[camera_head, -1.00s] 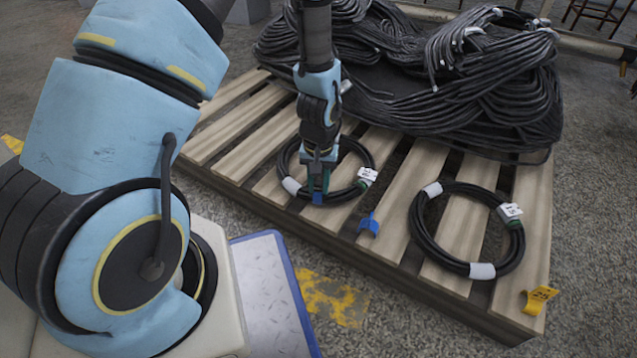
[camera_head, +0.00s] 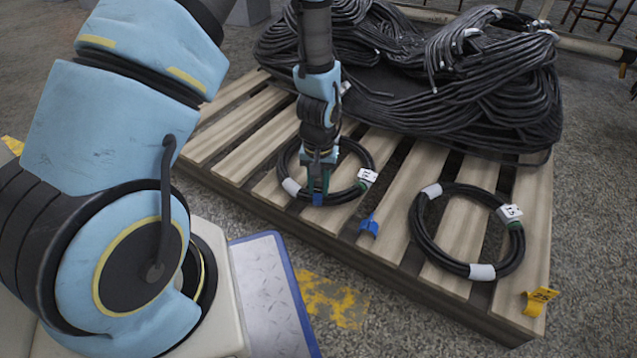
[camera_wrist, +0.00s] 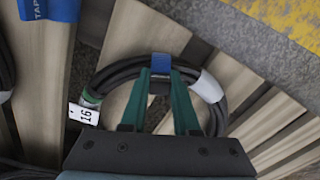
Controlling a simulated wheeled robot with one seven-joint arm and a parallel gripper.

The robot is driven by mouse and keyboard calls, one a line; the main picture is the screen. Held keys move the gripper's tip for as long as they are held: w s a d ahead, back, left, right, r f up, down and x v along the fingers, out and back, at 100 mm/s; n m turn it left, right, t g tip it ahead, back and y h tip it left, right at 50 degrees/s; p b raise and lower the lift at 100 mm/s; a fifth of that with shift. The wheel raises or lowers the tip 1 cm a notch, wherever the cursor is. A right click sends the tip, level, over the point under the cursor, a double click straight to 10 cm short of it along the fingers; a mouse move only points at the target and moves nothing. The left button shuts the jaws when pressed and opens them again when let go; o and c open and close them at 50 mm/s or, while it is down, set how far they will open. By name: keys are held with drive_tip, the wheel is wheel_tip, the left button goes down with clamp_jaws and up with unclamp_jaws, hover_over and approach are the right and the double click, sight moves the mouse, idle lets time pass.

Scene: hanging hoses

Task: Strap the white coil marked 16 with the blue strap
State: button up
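The coil marked 16 (camera_head: 357,150) is a black hose ring with white bands, lying on the pallet. Its white tag (camera_wrist: 83,115) reads 16 in the wrist view, and a white band (camera_wrist: 208,87) shows to the right. A blue strap (camera_wrist: 160,62) sits at the coil's near side, between my fingertips. My gripper (camera_head: 318,192) points down at that side; it also shows in the wrist view (camera_wrist: 161,74). Its green fingers flank the strap with no clear gap, so it looks shut on it. The strap's underside is hidden, so I cannot tell whether it fully encircles the hose.
A second banded coil (camera_head: 418,239) lies to the right, its tag seemingly 15. A loose blue piece (camera_head: 369,225) lies between the coils. An orange tag (camera_head: 539,299) is at the pallet's (camera_head: 232,157) near right corner. A large hose heap (camera_head: 493,100) fills the back.

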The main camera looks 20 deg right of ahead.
drive_tip(key=shift+o, duration=0.7)
drive_tip(key=shift+w+f, duration=0.15)
drive_tip(key=shift+f, duration=0.65)
wheel_tip(320, 180, up, 12)
drive_tip(key=p, duration=0.7)
drive_tip(key=shift+r, duration=0.25)
